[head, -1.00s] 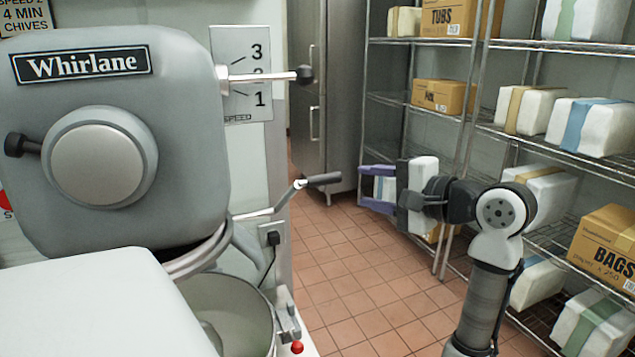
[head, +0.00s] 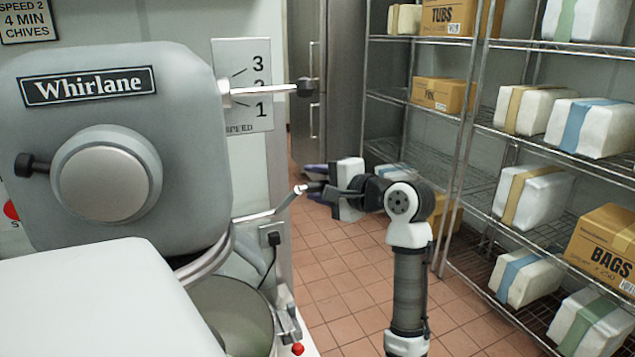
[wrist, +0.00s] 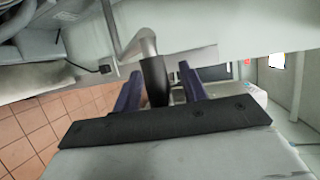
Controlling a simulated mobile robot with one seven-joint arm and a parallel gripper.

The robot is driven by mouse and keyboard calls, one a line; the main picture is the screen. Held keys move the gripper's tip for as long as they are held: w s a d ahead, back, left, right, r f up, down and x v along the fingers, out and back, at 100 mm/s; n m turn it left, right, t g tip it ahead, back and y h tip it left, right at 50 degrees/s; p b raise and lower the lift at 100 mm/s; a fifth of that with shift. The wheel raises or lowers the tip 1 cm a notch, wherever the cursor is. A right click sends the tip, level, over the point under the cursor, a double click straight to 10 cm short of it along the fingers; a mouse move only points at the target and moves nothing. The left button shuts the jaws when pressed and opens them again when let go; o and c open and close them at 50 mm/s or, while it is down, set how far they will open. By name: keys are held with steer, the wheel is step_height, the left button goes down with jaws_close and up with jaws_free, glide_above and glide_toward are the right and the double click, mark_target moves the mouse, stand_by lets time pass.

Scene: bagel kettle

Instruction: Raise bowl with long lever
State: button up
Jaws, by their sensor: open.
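The long lever (head: 272,211) is a bent metal rod on the mixer's right side, angled up to the right. Its dark handle (wrist: 153,78) shows in the wrist view between my two purple fingers, with gaps on both sides. My gripper (head: 316,184) is open around the handle's end and not closed on it. My gripper also shows in the wrist view (wrist: 160,85). The bowl (head: 232,308) is metal and sits under the mixer head, lower left in the head view. The white panel in front hides part of it.
The grey Whirlane mixer (head: 110,150) fills the left. A shorter speed lever (head: 265,89) with a black knob sticks out above. A plug and cable (head: 274,240) hang on the wall below the long lever. Wire shelves (head: 560,150) with boxes stand right. The tiled floor between is clear.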

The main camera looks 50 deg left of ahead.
jaws_close()
steer(key=shift+f, duration=0.1)
